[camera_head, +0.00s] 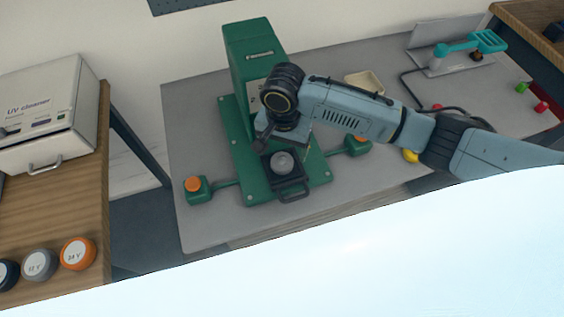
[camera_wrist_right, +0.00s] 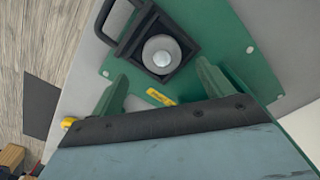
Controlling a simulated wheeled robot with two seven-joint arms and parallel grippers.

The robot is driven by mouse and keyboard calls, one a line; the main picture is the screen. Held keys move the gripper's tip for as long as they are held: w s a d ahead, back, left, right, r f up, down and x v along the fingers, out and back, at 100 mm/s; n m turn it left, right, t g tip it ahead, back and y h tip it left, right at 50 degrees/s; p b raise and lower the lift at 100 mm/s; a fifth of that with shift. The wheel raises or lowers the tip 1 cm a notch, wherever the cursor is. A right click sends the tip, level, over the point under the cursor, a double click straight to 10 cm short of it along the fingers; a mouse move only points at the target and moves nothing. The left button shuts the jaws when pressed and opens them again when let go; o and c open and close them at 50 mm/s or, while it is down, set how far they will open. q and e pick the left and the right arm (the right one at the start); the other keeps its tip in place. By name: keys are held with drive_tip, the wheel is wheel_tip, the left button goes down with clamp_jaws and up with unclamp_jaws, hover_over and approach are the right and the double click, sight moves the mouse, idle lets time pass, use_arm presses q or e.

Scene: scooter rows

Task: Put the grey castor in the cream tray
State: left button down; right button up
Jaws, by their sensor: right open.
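The grey castor (camera_head: 282,163), a round grey ball-like piece, sits in a black square holder with a loop handle at the front of a green press. It also shows in the right wrist view (camera_wrist_right: 161,53), inside the black holder (camera_wrist_right: 132,45). The cream tray (camera_head: 364,85) lies on the grey table behind my right forearm, partly hidden by it. My right gripper (camera_head: 274,136) is over the press base, just behind the castor. In the wrist view its two green-looking fingers (camera_wrist_right: 162,84) are apart with nothing between them, short of the castor. My left gripper is out of view.
The green press column (camera_head: 250,55) stands close behind my right wrist. Orange-topped green buttons (camera_head: 194,185) flank the base. A teal-handled tool (camera_head: 470,44), cable and small coloured pieces lie at the right. A UV cleaner (camera_head: 45,110) stands on the left bench.

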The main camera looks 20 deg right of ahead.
sight(282, 161)
wheel_tip(282, 161, down, 5)
drive_tip(key=shift+a+f+b, duration=0.15)
drive_tip(key=shift+b, duration=0.2)
drive_tip(key=c, duration=1.1)
drive_tip(key=shift+w, duration=0.1)
drive_tip(key=shift+c, duration=0.6)
